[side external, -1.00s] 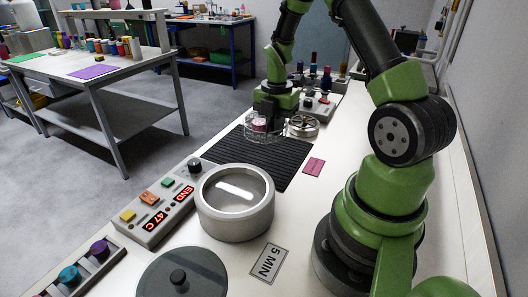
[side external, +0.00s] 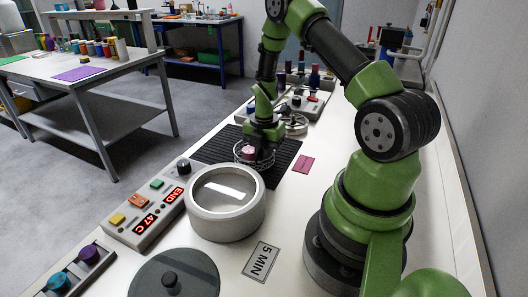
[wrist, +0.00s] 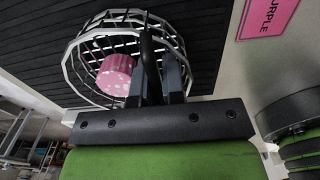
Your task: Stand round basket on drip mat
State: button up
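The round wire basket (side external: 239,158), with a speckled pink piece (side external: 248,153) inside, is over the black ribbed drip mat (side external: 281,166). In the wrist view the basket (wrist: 92,92) shows below the fingers with the pink piece (wrist: 115,75) in it, and dark mat (wrist: 40,50) behind it. My gripper (side external: 262,147) is at the basket's rim; in the wrist view its two fingers (wrist: 163,70) are close together on the basket's near side. The basket looks about level. Whether its base touches the mat cannot be told.
A round silver oven (side external: 228,222) with a glass top stands nearer the camera, beside a control panel (side external: 147,212) reading END and 47 C. A pink label (side external: 303,164) lies right of the mat. A metal ring stand (side external: 295,125) and another panel are beyond it.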

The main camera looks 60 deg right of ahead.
jog(key=o, duration=0.3)
jog(key=shift+o, duration=0.2)
notch_tip(320, 180, up, 12)
jog(key=shift+f, duration=0.1)
jog(key=s+a+r+m+t, duration=0.2)
jog(key=a+r+m+t, duration=0.2)
jog(key=a+r+m, duration=0.85)
jog(key=s+a+r+m+t+y, duration=0.2)
jog(key=s+a+r+m, duration=0.3)
jog(key=s+a+m, duration=0.3)
jog(key=shift+s+r+m+t, duration=0.4)
jog(key=shift+s+m+t, duration=0.2)
jog(key=shift+s+m, duration=0.2)
